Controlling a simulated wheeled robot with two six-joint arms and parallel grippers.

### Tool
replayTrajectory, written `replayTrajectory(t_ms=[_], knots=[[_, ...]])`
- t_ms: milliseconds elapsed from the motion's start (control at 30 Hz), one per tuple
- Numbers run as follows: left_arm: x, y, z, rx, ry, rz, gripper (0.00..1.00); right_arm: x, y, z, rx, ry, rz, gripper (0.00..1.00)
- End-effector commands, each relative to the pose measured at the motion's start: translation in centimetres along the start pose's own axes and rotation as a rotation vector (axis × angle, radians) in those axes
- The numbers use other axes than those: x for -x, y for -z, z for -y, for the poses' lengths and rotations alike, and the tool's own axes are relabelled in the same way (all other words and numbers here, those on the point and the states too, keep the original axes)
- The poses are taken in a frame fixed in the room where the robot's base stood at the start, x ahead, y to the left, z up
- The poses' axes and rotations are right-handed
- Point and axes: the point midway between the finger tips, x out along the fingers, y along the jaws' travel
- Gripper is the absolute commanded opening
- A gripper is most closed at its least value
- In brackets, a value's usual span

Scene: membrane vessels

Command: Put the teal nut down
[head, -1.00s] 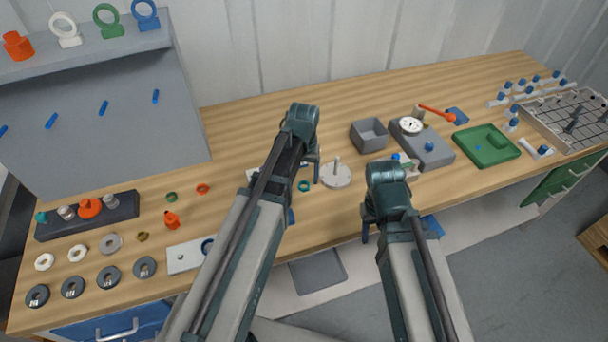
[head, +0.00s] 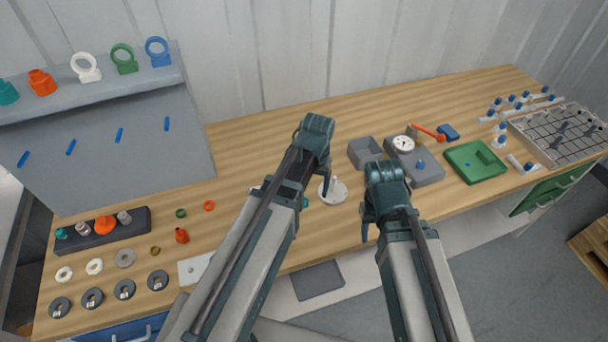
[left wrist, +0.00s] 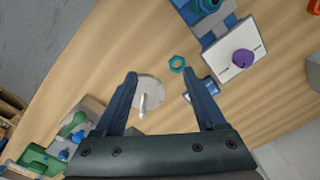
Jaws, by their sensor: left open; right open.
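The teal nut (left wrist: 176,63) is a small hexagonal ring lying on the wooden table in the left wrist view, just beyond my left fingertips. In the head view only a teal bit of it (head: 306,201) shows beside my left arm. My left gripper (left wrist: 160,82) is open and empty, with the nut outside its fingers. In the head view my left gripper (head: 322,180) hangs over the table near a pale round disc with an upright peg (head: 338,193). My right gripper (head: 367,226) is open near the table's front edge; nothing shows in it.
In the left wrist view a white plate with a purple knob (left wrist: 236,58) and a blue block (left wrist: 203,88) are near the nut. A grey bin (head: 365,152), a gauge unit (head: 415,165) and a green tray (head: 475,163) stand to the right. The table's back middle is clear.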

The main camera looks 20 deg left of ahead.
Motion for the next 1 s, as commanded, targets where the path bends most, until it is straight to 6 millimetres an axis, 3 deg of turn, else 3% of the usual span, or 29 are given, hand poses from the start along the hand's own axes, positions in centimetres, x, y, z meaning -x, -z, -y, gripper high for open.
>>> replayTrajectory(t_ms=[33, 100, 200, 300, 667, 833, 1000], knots=[[0.1, -2.9, -1.9, -0.062, 0.013, 0.007, 0.73, 0.0, 0.0, 0.0, 0.000, 0.000, 0.000, 0.50], [0.1, -5.4, -3.8, -0.135, 0.032, 0.016, 0.73, 0.0, 0.0, 0.0, 0.000, 0.000, 0.000, 0.50], [0.2, -8.2, -5.8, -0.221, 0.055, 0.027, 0.73, 0.0, 0.0, 0.0, 0.000, 0.000, 0.000, 0.50], [0.3, -9.8, -6.7, -0.272, 0.071, 0.033, 0.73, 0.0, 0.0, 0.0, 0.000, 0.000, 0.000, 0.50], [0.1, -10.2, -7.1, -0.293, 0.077, 0.036, 0.73, -0.1, 0.0, 0.0, 0.000, 0.000, 0.000, 0.50], [-1.6, -10.2, -7.2, -0.292, 0.076, 0.036, 0.73, -1.9, 0.1, 0.2, -0.001, 0.000, 0.000, 0.50], [-1.2, -10.2, -7.1, -0.292, 0.076, 0.036, 0.73, -1.5, 0.1, 0.1, -0.001, 0.000, 0.000, 0.50]])
